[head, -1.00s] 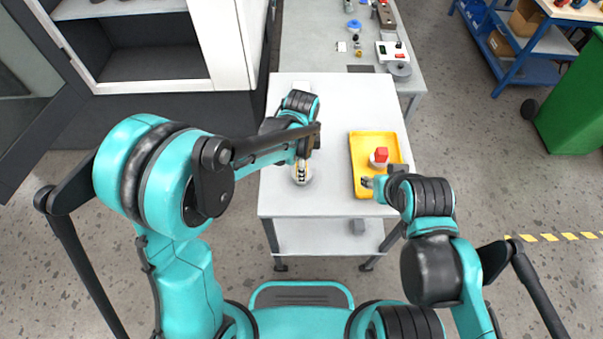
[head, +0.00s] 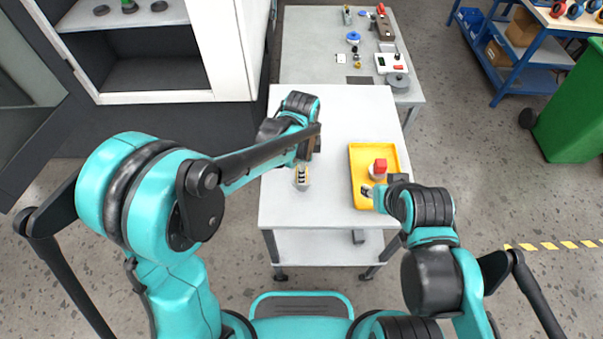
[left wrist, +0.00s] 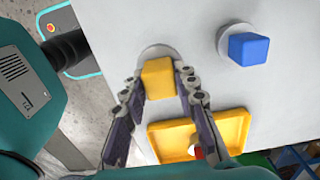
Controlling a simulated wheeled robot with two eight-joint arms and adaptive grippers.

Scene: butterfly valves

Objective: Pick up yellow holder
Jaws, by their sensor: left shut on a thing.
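The yellow holder, a yellow block (left wrist: 158,80) on a round pale base, is between the fingers of my left gripper (left wrist: 160,88) in the left wrist view. The fingers are shut on the block from both sides. In the head view the holder (head: 302,180) is small, at the left part of the white table, below my left gripper (head: 302,168). I cannot tell whether its base touches the table. My right gripper (head: 367,191) is over the front left part of the yellow tray; its finger gap is too small to read.
The yellow tray (head: 361,152) on the table's right side holds a red block (head: 380,165) on a white base. A blue block (left wrist: 249,48) on a round base stands apart from the yellow holder. The table's front left (head: 285,215) is clear. A grey bench stands behind.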

